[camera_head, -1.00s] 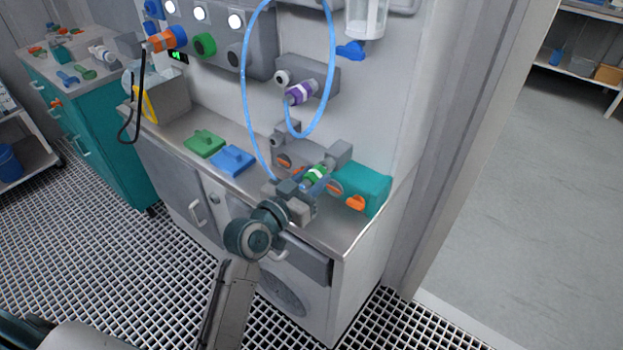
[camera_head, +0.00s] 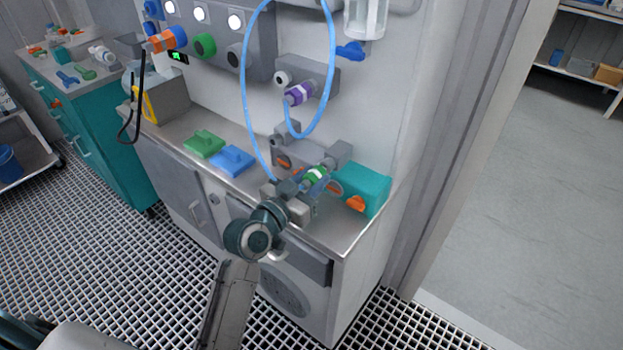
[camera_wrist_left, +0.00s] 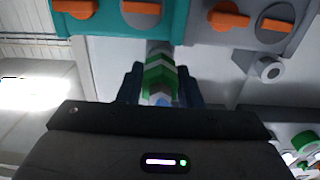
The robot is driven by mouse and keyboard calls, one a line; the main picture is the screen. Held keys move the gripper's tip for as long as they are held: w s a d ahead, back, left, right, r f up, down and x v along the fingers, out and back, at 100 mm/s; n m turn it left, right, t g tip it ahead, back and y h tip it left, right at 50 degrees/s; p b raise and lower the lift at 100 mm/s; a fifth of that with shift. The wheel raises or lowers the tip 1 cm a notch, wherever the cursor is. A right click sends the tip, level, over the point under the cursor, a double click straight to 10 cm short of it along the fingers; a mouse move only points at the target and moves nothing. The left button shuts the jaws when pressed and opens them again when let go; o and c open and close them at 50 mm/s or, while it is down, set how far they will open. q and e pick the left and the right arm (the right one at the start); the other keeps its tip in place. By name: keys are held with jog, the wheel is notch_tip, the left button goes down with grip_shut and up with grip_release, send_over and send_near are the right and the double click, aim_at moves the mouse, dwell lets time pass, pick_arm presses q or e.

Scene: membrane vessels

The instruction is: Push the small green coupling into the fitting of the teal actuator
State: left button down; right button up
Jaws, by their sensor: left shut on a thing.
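The small green coupling (camera_head: 316,174), green with a pale band, is at the end of the blue tube, in front of the grey fitting on the teal actuator (camera_head: 369,190). In the left wrist view the coupling (camera_wrist_left: 158,78) lies between the two dark fingers of my left gripper (camera_wrist_left: 160,88), which is shut on it. Its far end meets the grey fitting stub below the teal body (camera_wrist_left: 125,50); how deep it sits I cannot tell. In the head view my left gripper (camera_head: 303,186) reaches in from the front. My right gripper is not in view.
A green block (camera_head: 204,144) and a blue block (camera_head: 232,161) lie on the steel counter (camera_head: 180,125) to the left. The blue tube (camera_head: 245,95) loops above, near a purple coupling (camera_head: 299,93). Orange handles (camera_head: 356,203) stick out nearby.

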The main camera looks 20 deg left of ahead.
pick_arm(q)
jog(key=shift+w+d, duration=0.2)
jog(key=shift+w, duration=0.3)
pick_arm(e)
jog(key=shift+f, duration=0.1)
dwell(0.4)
pick_arm(q)
jog(key=c, duration=0.9)
grip_release()
jog(key=b+v, duration=0.1)
jog(key=v, duration=0.9)
jog(key=shift+s+a, duration=0.15)
jog(key=shift+s, duration=0.2)
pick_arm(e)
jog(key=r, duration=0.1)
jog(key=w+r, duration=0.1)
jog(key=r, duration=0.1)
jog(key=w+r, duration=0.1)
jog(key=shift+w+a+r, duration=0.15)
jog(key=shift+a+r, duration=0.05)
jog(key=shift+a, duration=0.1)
